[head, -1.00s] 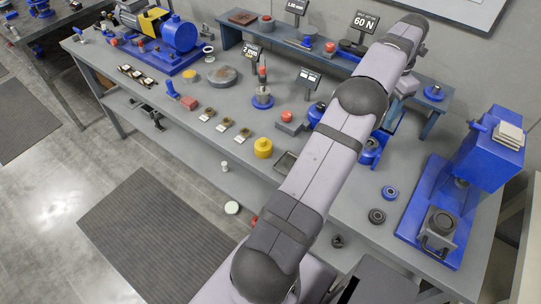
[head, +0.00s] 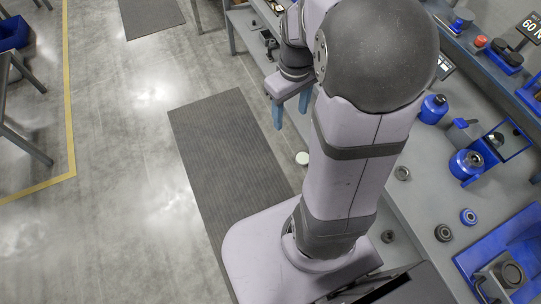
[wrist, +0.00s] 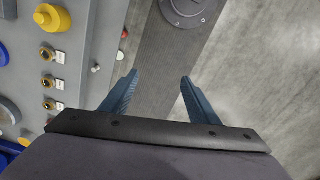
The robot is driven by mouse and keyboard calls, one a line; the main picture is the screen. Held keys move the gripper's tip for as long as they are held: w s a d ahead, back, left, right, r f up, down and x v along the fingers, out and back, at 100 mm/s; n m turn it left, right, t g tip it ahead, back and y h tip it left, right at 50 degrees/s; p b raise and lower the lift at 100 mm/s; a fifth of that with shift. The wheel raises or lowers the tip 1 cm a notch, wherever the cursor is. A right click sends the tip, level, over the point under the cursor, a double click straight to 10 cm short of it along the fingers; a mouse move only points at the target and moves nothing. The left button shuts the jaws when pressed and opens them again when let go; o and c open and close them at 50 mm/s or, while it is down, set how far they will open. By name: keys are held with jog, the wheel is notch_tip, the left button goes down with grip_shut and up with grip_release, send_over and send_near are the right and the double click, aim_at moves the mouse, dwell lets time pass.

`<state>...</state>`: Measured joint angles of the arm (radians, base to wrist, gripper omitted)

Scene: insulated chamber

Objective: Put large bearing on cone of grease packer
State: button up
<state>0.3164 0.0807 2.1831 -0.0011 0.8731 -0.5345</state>
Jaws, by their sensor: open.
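My gripper (head: 291,118) is open and empty, its two blue fingers hanging over the floor off the bench's front edge. In the wrist view its fingertips (wrist: 160,76) are wide apart with only floor and mat between them. On the bench in the head view lie a dark ring-shaped bearing (head: 443,233), a blue-faced one (head: 468,215), a smaller dark ring part (head: 388,236) and a grey ring (head: 402,173). I cannot tell for sure which is the large bearing. A blue round unit with a metal centre (head: 466,163) may be the grease packer; its cone is not clear.
A blue press base (head: 520,235) stands at the right, and a blue pot (head: 433,108) farther back. A mat (head: 225,150) lies on open floor.

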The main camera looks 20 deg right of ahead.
jog(key=s+a+f+m, duration=0.2)
jog(key=s+a+f, duration=0.1)
jog(key=s+a, duration=0.5)
jog(key=shift+a+f+m, duration=0.15)
jog(key=shift+a+m, duration=0.15)
jog(key=shift+a, duration=0.55)
